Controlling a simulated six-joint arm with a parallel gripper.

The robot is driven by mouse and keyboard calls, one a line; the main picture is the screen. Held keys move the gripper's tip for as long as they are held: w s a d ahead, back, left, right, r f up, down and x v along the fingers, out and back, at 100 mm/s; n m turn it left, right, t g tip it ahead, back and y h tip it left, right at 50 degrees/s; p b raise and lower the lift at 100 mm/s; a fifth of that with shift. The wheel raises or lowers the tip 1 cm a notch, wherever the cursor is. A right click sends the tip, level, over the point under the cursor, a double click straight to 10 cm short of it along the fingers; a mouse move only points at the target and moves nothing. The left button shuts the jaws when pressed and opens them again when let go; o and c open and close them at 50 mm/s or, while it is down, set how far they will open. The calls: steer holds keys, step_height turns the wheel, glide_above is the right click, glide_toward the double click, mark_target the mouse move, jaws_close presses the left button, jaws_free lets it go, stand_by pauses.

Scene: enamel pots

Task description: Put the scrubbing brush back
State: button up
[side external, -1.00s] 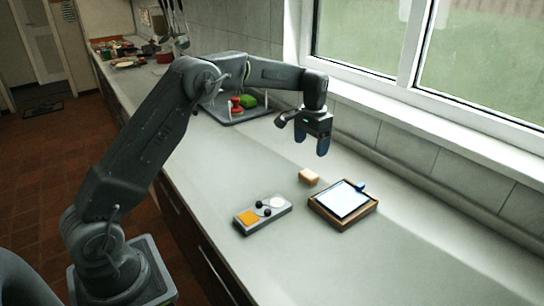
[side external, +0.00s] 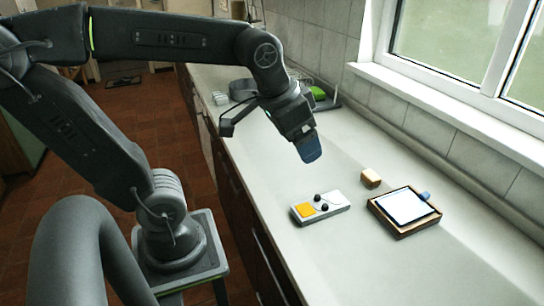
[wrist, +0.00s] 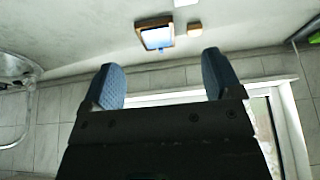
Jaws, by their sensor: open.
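I cannot pick out a scrubbing brush for certain. A small tan block (side external: 371,178) lies on the counter, and I cannot tell whether it is a brush or a sponge; it also shows in the wrist view (wrist: 194,30). Beside it is a wood-framed tray (side external: 405,232) with a white face and a blue piece (side external: 425,196) at its edge. The tray shows in the wrist view too (wrist: 139,37). My gripper (side external: 311,150) hangs above the counter, left of the block and apart from it. Its blue fingers (wrist: 161,66) are spread with nothing between them.
A white box (side external: 335,207) with an orange patch and black knobs lies left of the tray. A rack with a green thing (side external: 318,93) stands farther back. The wall and window sill (side external: 450,110) bound the right side.

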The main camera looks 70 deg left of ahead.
steer(key=shift+t, duration=0.4)
steer(key=s+f, duration=0.1)
steer(key=s, duration=0.2)
steer(key=s+f, duration=0.1)
steer(key=s, duration=0.1)
steer(key=shift+s+d+f, duration=0.15)
steer(key=shift+d+f, duration=0.2)
stand_by(0.5)
